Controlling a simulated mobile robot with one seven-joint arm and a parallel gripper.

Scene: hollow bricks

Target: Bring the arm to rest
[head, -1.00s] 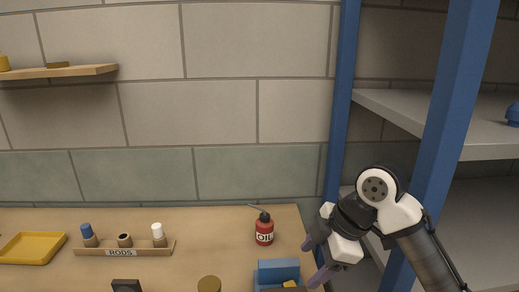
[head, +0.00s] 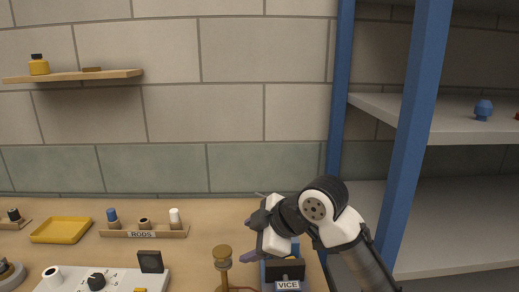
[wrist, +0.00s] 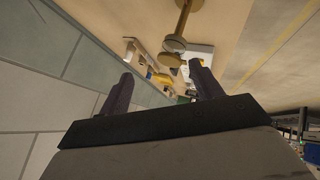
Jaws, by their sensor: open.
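My gripper (head: 250,240) is at the right end of the workbench in the head view, its dark fingers pointing left. It is open, with nothing between the fingers. My white and black arm reaches in from the lower right, beside the blue shelf post (head: 408,140). In the wrist view the two spread fingers of the gripper (wrist: 161,74) show with a clear gap between them. The gripper hangs just above and partly in front of the blue vice (head: 287,286).
A brass stand (head: 222,254) is close left of the fingers. A rods rack (head: 171,233), a yellow tray (head: 62,230) and a white panel with knobs (head: 120,283) are further left. Grey shelves (head: 460,125) stand to the right. Space above the bench is clear.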

